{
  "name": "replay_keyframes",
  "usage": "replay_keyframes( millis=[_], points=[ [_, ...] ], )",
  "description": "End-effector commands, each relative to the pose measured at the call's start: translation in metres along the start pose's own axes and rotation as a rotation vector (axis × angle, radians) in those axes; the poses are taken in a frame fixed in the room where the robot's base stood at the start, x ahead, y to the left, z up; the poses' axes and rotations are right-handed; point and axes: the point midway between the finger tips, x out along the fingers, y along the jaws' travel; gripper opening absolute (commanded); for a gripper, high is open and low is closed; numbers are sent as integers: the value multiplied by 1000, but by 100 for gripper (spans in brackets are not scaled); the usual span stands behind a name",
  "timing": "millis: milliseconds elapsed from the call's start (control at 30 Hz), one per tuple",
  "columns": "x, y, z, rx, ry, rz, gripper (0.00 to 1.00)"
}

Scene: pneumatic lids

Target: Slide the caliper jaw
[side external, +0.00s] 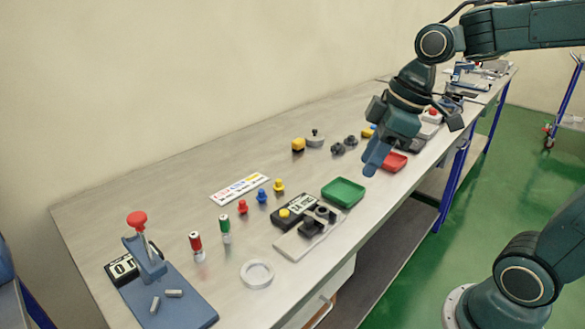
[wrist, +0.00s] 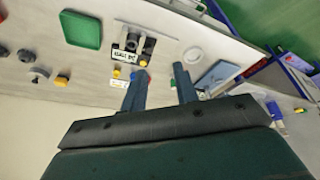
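The caliper-like gauge stands near the front edge of the bench: a pale base (side external: 291,244) with two dark jaw blocks (side external: 314,222) on it, beside a black display box (side external: 282,218) with a yellow button. In the wrist view the display (wrist: 124,56) and dark jaws (wrist: 148,45) lie beyond the fingers. The exact gap between the jaws is unclear. My gripper (side external: 376,160) is above the bench, to the right of the gauge and apart from it. In the wrist view my gripper's fingers (wrist: 160,94) are spread, with nothing between them.
A green tray (side external: 343,192) sits just right of the gauge; a red tray (side external: 394,162) is near my gripper. A white ring (side external: 257,273) and a blue press with a red knob (side external: 138,219) stand left. Small coloured pegs (side external: 262,196) stand behind the gauge. The back-left bench is clear.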

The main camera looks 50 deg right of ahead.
Motion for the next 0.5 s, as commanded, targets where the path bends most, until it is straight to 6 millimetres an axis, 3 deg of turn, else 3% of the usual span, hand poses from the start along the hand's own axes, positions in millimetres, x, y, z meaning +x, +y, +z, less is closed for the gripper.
replay_keyframes(
  millis=[200,500],
  points=[
    [22,29,-20,-187,-5,-93,30],
    [56,66,-36,-427,34,-211,30]
  ],
)
